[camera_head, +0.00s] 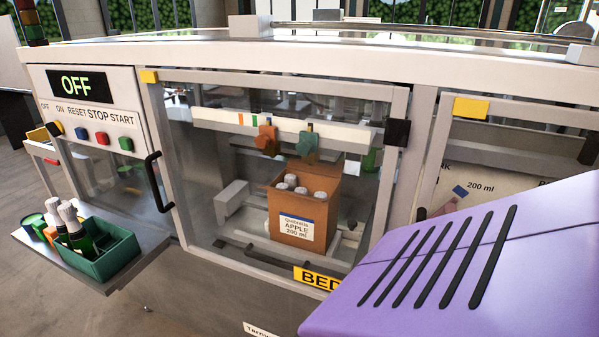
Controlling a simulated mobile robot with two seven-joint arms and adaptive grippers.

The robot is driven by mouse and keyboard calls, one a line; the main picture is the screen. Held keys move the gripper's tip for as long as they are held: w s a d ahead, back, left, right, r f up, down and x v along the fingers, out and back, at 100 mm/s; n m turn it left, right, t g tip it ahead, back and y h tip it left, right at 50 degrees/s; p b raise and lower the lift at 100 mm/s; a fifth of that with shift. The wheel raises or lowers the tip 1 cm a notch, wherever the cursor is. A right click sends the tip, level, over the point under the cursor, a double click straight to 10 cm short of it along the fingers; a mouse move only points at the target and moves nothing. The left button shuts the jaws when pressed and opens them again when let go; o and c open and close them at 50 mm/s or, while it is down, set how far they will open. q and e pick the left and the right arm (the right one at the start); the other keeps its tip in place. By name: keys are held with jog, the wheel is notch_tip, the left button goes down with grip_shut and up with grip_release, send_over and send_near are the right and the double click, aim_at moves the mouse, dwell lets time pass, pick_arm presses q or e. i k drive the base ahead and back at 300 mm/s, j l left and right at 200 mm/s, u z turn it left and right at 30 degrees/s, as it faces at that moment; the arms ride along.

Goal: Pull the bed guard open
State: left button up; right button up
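The bed guard (180,225) is a clear panel in a pale metal frame on the machine's front, and it appears shut. A black upright bar handle (158,182) is on its left side. A yellow label reading "BED" (318,278), its right end cut off from view, sits at its lower edge. Behind the panel, an open cardboard box (285,215) marked "Quincello APPLE 200 ml" holds several bottles with silvery tops. Neither of my grippers is in view.
The control panel (98,115) at the left reads OFF above several coloured buttons. A shelf (135,275) juts out below it, holding a green crate (105,262) of foil-topped bottles just left of the guard. The lower right of the view is blocked. Open floor lies at left.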

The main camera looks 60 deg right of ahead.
aim_at(397, 132)
jog(key=z, duration=1.5)
